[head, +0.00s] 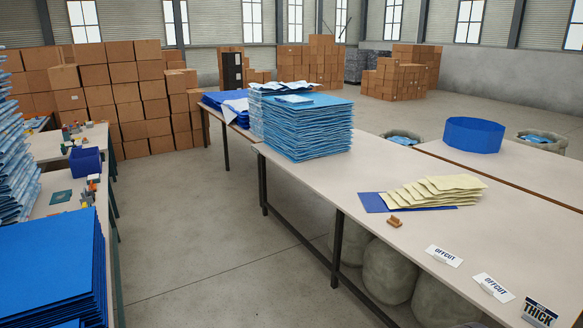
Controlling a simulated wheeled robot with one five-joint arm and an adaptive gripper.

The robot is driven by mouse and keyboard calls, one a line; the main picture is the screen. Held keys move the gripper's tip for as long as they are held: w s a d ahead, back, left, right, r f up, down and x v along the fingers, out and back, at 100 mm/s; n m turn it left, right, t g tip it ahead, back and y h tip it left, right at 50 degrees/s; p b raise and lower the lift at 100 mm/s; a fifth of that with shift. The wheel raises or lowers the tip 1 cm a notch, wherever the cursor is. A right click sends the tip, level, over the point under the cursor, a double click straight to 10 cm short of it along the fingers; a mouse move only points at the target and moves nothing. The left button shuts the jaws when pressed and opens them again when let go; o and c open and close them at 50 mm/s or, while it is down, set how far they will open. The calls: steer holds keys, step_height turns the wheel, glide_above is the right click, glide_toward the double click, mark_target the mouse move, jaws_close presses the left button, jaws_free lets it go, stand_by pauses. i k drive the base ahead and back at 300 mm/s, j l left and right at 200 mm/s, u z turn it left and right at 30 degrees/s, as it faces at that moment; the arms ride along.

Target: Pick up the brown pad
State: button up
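A small brown pad (394,222) lies on the light table (345,180) at the right, near its front edge. It sits in front of a blue sheet (372,203) and a fanned stack of pale yellow sheets (437,190), apart from both. It looks like a small block, with nothing on top of it. My gripper is not in view.
A tall stack of blue sheets (305,128) stands farther back on the same table. Offcut signs (444,256) stand to the right of the pad. Left tables hold blue stacks (55,268) and a blue bin (85,160). The floor (215,230) between tables is clear.

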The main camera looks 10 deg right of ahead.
mark_target(395, 221)
steer(key=i+z, duration=0.4)
steer(key=i, duration=1.1)
steer(key=i+l+u, duration=0.1)
steer(key=i+u, duration=0.15)
steer(key=i, duration=0.3)
steer(key=i+l+u, duration=0.25)
steer(key=i, duration=0.3)
steer(key=i+l+u, duration=0.2)
steer(key=i, duration=0.3)
steer(key=i+l+u, duration=0.25)
steer(key=i+l, duration=0.2)
